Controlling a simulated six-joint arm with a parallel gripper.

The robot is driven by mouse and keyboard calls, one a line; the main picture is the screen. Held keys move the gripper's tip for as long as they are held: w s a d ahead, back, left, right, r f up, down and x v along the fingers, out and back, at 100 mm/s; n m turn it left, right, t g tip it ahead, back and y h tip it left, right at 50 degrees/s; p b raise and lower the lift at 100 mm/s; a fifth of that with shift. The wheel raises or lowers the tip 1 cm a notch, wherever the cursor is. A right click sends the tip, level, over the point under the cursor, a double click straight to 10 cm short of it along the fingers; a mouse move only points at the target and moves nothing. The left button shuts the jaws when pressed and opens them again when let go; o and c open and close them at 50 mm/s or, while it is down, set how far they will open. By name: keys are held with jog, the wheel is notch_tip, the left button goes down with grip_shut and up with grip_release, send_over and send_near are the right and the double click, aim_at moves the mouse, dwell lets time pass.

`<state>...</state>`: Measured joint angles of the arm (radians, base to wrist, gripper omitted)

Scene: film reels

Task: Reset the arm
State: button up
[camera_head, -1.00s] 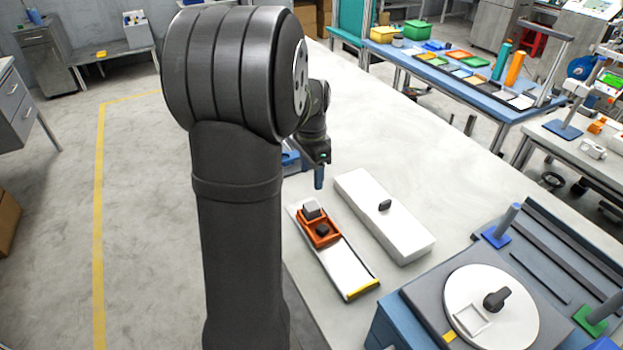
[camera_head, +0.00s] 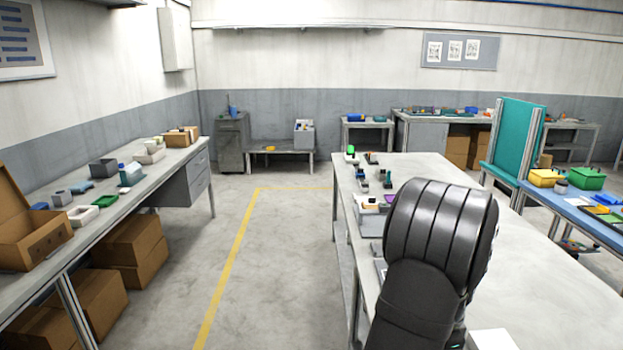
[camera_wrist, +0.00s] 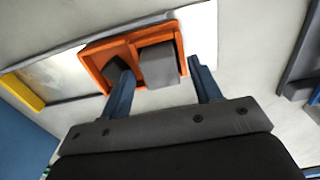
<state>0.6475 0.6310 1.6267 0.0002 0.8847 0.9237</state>
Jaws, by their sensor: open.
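My gripper (camera_wrist: 162,66) shows in the wrist view with its two blue fingers spread apart and nothing held between them. Beyond the fingertips is an orange tray (camera_wrist: 92,58) holding a grey block (camera_wrist: 157,66) and a small dark piece, partly hidden by the left finger. The tray sits on a pale board with a yellow end (camera_wrist: 22,91). I cannot tell how far the fingertips are from the tray. In the head view my dark arm fills the lower right, and my gripper is not seen there.
The white-topped table (camera_head: 560,270) extends right of my arm, with a white block (camera_head: 493,340) at the bottom edge. Several small items stand along its far left side. A left bench (camera_head: 130,195) holds boxes and trays. Between them is open floor with a yellow line (camera_head: 228,262).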

jog(key=shift+f, duration=0.4)
jog(key=shift+r, duration=1.7)
